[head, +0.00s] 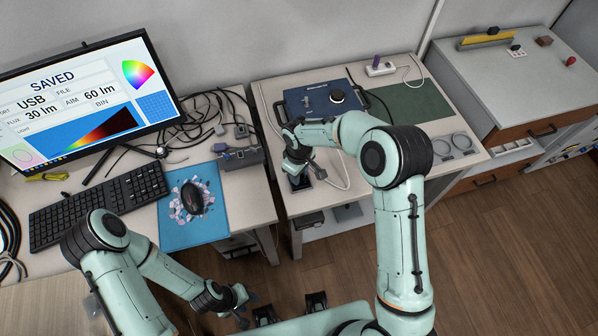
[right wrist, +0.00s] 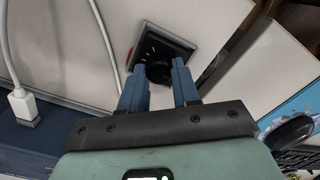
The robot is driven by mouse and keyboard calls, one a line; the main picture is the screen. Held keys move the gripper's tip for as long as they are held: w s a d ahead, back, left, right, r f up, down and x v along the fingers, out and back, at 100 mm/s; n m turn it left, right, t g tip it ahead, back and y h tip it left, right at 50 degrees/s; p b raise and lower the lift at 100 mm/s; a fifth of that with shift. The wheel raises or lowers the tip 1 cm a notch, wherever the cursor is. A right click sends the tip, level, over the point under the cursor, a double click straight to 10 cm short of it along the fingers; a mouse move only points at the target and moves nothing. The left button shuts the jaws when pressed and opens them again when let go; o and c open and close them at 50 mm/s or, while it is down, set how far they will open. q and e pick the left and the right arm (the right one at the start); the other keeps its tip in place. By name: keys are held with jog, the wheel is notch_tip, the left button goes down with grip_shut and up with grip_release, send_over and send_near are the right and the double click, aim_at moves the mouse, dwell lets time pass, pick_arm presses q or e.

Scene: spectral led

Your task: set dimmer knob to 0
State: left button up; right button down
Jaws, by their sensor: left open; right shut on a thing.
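The dimmer knob (right wrist: 158,72) is black and round. It stands on a small dark square panel (right wrist: 172,45) with pale tick marks, at the front left corner of the middle bench. My right gripper (right wrist: 160,86) has its two blue fingers on either side of the knob and is shut on it. In the head view my right gripper (head: 297,168) reaches down over the panel (head: 301,183) and hides the knob. The knob's pointer and setting cannot be read. My left gripper (head: 241,304) is open and empty, low in front of the left desk.
A blue instrument box (head: 319,101) with another knob stands behind my right arm. A white cable (head: 343,171) runs beside the panel. The left desk holds a monitor (head: 75,95), keyboard (head: 98,204) and mouse (head: 192,197). A gap separates the two benches.

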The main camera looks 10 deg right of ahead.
jog(key=n+p, duration=0.1)
jog(key=n, duration=0.3)
jog(key=shift+r+n, duration=0.1)
jog(key=shift+n, duration=0.2)
pick_arm(q)
jog(key=shift+w+r+p, duration=0.2)
jog(key=shift+w+r, duration=0.25)
jog(key=shift+r, duration=0.15)
jog(key=shift+w+r+p, duration=0.2)
jog(key=shift+w+r, duration=0.2)
jog(key=shift+r, duration=0.2)
pick_arm(e)
jog(key=shift+n, duration=1.9)
jog(key=c, duration=0.8)
grip_release()
pick_arm(q)
jog(key=shift+w+r+p, duration=0.35)
jog(key=shift+w+r, duration=0.05)
jog(key=shift+r, duration=0.1)
pick_arm(e)
notch_tip(320, 180, up, 13)
jog(key=shift+r, duration=0.15)
